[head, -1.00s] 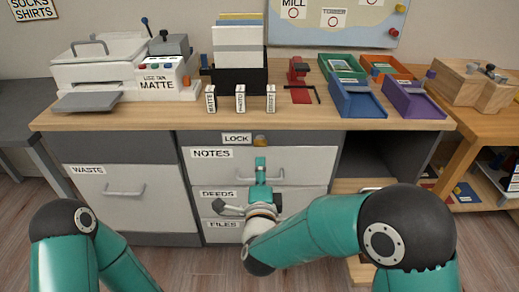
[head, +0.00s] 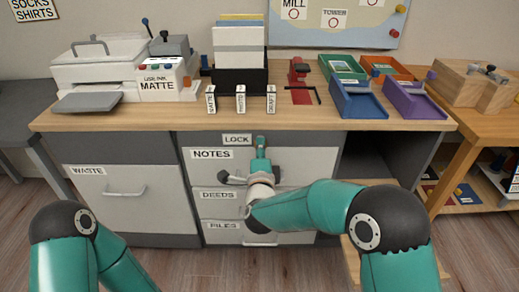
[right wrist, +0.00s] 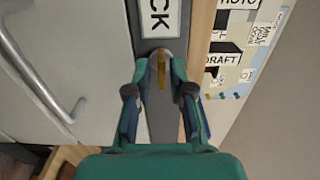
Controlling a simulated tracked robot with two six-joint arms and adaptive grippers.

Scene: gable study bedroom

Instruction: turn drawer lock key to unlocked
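The brass key (right wrist: 162,74) shows in the right wrist view in front of its lock, beside the white LOCK label (right wrist: 160,18). My right gripper (right wrist: 159,72) is open, with one finger on each side of the key and visible gaps between. In the head view my right gripper (head: 260,143) is up at the lock on the cabinet front, right of the LOCK label (head: 237,139), and hides the key there. My left gripper is out of the picture; only its arm shows at lower left.
Below the lock are the NOTES (head: 306,165), DEEDS and FILES drawers with bar handles. The wooden desktop (head: 180,118) overhangs just above, with small label blocks near its edge. An open compartment (head: 365,157) lies to the right.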

